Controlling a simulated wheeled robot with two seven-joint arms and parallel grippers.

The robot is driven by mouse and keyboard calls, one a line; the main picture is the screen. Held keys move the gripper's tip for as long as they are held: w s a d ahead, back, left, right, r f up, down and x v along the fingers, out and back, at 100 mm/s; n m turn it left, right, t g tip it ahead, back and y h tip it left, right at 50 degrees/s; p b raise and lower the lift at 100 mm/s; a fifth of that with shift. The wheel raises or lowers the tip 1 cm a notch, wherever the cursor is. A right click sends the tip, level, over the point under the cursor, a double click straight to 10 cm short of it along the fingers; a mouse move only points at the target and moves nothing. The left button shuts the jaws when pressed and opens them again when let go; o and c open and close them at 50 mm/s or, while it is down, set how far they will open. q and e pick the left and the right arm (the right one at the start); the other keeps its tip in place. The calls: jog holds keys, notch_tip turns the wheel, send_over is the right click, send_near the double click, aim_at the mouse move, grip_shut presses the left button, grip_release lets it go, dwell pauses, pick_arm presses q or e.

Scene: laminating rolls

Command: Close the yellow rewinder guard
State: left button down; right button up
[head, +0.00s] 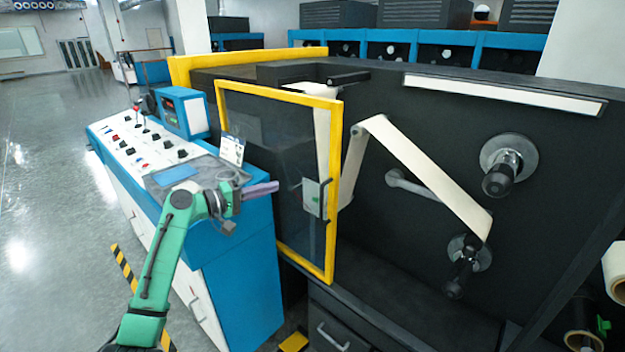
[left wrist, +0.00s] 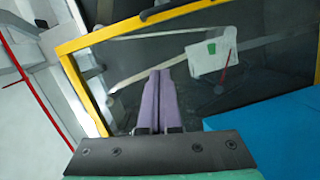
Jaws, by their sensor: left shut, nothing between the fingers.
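The yellow-framed rewinder guard (head: 337,185) with its clear pane stands swung open at the left of the dark machine in the head view. In the left wrist view the yellow frame (left wrist: 140,24) runs across the top and down the left. My left gripper (head: 276,187), with purple fingers, is shut and empty. In the head view it appears just left of the guard pane; its fingertips (left wrist: 160,74) point toward the pane in the wrist view. I cannot tell whether they touch it. My right gripper is not in view.
A blue and white control console (head: 235,225) stands beneath my left arm, with a control box (head: 183,112) on it. The machine carries a pale web (head: 425,170) over rollers, with two spindles at the right (head: 503,165). Open floor lies at the left.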

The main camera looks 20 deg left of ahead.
aim_at(330, 176)
pick_arm(q)
jog(key=shift+h, duration=0.3)
jog(key=p+x, duration=0.1)
jog(key=x, duration=0.2)
jog(key=r+p+x, duration=0.1)
jog(key=x, duration=0.2)
jog(key=r+p+x, duration=0.1)
jog(key=x, duration=0.3)
jog(key=shift+d+r, duration=0.25)
jog(key=shift+d, duration=0.1)
jog(key=d+p, duration=0.1)
jog(key=s+d+p, duration=0.1)
jog(key=shift+d+f+p, duration=0.3)
jog(key=shift+f, duration=0.05)
jog(key=shift+s+d+f, duration=0.15)
jog(key=shift+s+d, duration=0.2)
jog(key=shift+d, duration=0.1)
jog(key=shift+f, duration=0.1)
jog(key=shift+w, duration=0.1)
